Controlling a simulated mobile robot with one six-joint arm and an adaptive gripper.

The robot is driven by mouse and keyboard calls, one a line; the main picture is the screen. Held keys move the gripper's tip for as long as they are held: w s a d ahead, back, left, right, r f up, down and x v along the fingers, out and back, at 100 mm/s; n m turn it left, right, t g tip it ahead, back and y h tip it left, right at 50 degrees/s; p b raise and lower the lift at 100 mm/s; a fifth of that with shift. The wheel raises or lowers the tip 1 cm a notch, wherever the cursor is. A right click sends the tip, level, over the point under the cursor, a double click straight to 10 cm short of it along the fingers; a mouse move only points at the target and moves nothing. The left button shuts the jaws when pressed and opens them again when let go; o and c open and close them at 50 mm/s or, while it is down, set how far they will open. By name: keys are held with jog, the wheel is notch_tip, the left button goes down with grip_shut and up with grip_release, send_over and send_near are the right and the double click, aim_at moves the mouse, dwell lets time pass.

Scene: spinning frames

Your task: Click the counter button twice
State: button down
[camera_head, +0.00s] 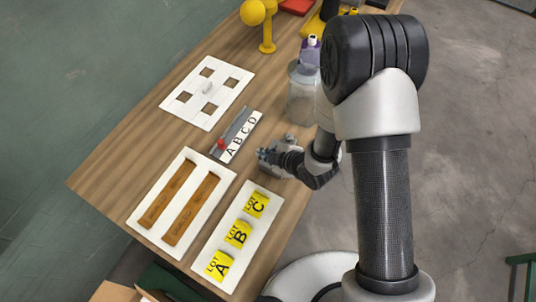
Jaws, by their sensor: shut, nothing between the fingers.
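A small red knob (220,145) stands at the near end of a grey bar (236,129) beside a white strip lettered A, B, C, D (241,138). It is the only button-like part I can make out, and I cannot tell if it is the counter button. No counter display is readable. My gripper (262,156) is shut and empty, low over the table's right side. It is to the right of the red knob and apart from it, near the lettered strip's near end. My arm hides part of the table's right edge.
A white board with square holes (191,108) lies behind. In front are a tray with two brown bars (150,207) and a board with yellow LOT A, B, C blocks (215,243). A clear jar (301,104) and purple-topped bottle (310,54) stand near my arm. Yellow dumbbell-like object (268,46) is farther back.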

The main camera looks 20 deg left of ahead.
jog(key=shift+r+p, duration=0.55)
jog(key=shift+r, duration=0.5)
notch_tip(320, 180, up, 5)
jog(key=p, duration=0.3)
dwell(1.7)
